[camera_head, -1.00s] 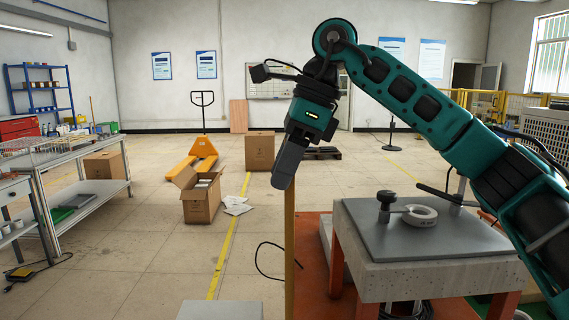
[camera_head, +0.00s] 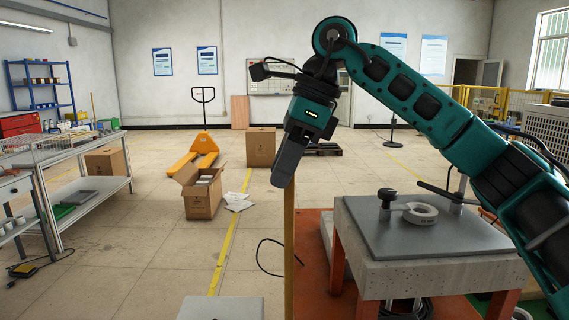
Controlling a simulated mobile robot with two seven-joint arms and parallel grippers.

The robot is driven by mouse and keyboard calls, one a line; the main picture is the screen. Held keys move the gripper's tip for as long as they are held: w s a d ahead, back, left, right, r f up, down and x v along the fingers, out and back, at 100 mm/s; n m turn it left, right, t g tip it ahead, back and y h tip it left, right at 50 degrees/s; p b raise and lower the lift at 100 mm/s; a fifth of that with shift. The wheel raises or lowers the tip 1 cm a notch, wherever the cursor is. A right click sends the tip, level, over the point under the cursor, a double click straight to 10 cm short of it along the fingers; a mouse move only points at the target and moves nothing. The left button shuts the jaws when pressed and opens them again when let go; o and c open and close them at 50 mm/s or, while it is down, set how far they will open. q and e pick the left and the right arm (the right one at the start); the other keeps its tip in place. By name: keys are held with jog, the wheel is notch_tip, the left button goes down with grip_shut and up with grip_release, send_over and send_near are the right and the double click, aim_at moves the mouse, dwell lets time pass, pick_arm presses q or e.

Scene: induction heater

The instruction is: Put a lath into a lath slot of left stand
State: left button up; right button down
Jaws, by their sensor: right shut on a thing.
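My right gripper (camera_head: 283,180) points down in the middle of the head view. It is shut on the top end of a thin wooden lath (camera_head: 289,240), which hangs upright below it and runs out of the bottom of the picture. The lath's lower end is out of view. A grey flat top (camera_head: 220,308) shows at the bottom edge, left of the lath; I cannot tell whether it belongs to the left stand. No lath slot can be seen. My left gripper is not in view.
A heavy table (camera_head: 385,235) with a pale ring (camera_head: 420,213) on its grey plate stands close right of the lath. An open cardboard box (camera_head: 201,198) and a yellow pallet truck (camera_head: 201,150) stand farther back. A shelf bench (camera_head: 95,190) is at left. The floor between is mostly clear.

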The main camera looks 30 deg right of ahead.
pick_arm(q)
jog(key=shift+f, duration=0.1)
pick_arm(e)
jog(key=shift+f, duration=0.15)
pick_arm(q)
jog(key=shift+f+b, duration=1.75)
jog(key=shift+b, duration=0.15)
pick_arm(e)
jog(key=shift+f, duration=2.9)
jog(key=c, duration=0.6)
grip_release()
jog(key=shift+c, duration=0.2)
jog(key=shift+d+r, duration=0.15)
jog(key=shift+r, duration=0.5)
jog(key=p, duration=0.3)
send_near(286, 193)
jog(key=w+d, duration=0.1)
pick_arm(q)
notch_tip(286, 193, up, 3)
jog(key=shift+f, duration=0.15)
pick_arm(e)
jog(key=shift+d+r, duration=0.25)
jog(key=shift+r, duration=0.15)
